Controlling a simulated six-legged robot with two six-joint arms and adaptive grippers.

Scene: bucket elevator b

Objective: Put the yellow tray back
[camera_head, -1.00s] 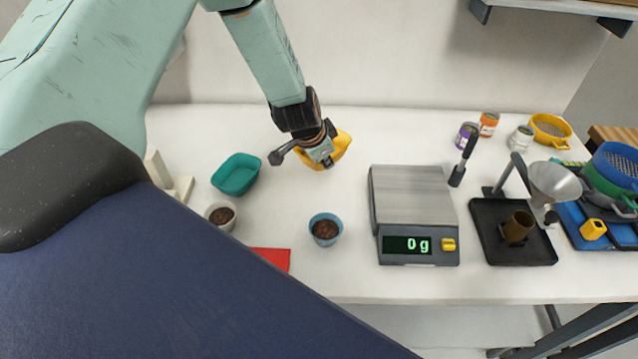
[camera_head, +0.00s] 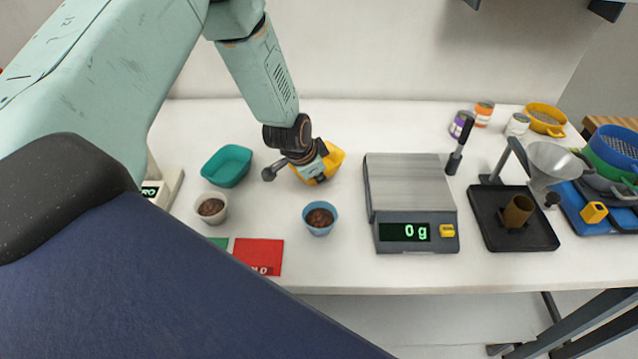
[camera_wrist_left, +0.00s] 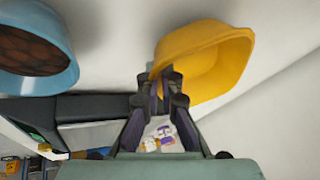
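The yellow tray (camera_head: 333,158) is behind the blue cup, between the teal tray and the scale. My left gripper (camera_head: 318,172) reaches down to it from above and partly hides it in the head view. In the left wrist view the fingers (camera_wrist_left: 170,76) come close together at the near rim of the yellow tray (camera_wrist_left: 215,62) and appear shut on it. The tray looks tilted; I cannot tell how far it is above the table. My right gripper is not in view.
A teal tray (camera_head: 227,166), a white cup (camera_head: 211,209) and a blue cup (camera_head: 319,219) with dark contents stand nearby. The scale (camera_head: 408,190) reads 0 g. A red card (camera_head: 258,256) lies in front. A black stand and small cans are at right.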

